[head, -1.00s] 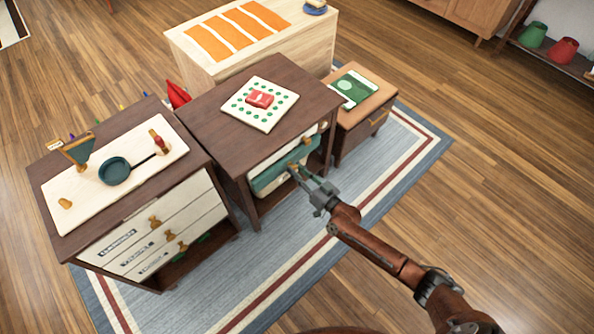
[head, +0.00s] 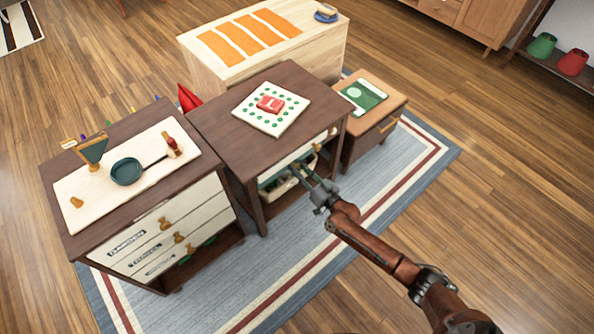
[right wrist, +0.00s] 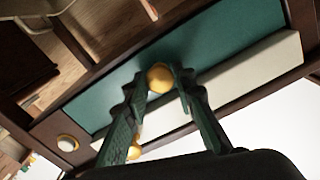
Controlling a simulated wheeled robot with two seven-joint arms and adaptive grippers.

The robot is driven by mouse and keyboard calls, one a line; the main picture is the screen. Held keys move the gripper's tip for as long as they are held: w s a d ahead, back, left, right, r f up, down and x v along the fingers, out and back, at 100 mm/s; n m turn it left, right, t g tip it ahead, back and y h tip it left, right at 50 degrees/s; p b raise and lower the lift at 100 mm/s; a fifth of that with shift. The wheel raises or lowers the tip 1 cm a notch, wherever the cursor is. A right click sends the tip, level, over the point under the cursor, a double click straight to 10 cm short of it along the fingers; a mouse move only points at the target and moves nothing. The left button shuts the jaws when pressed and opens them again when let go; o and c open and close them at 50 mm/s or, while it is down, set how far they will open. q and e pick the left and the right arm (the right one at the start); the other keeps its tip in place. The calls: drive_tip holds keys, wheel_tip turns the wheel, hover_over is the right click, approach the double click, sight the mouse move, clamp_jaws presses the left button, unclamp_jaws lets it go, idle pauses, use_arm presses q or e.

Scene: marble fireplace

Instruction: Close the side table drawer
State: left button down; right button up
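The dark brown side table (head: 234,88) stands in the middle of the head view. Below its top is a pale drawer front (head: 292,158), with teal surfaces under it. My right gripper (head: 303,173) is at the front of this table. In the right wrist view, its two dark fingers (right wrist: 160,88) lie on either side of a round brass knob (right wrist: 160,77), with their tips close to it. Whether they press on it is unclear. A teal panel (right wrist: 225,48) and a pale strip (right wrist: 245,75) lie behind. My left gripper is not in view.
A brown cabinet (head: 62,180) with pale drawers stands to the left, holding a board and a small pan. A smaller brown cabinet (head: 388,105) stands close on the right. A pale wooden chest (head: 320,45) is behind. The rug (head: 400,180) is clear in front.

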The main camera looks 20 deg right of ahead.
drive_tip(key=o, duration=0.3)
drive_tip(key=shift+w+a, duration=0.1)
drive_tip(key=shift+w, duration=0.05)
drive_tip(key=shift+o, duration=0.6)
drive_tip(key=v, duration=1.2)
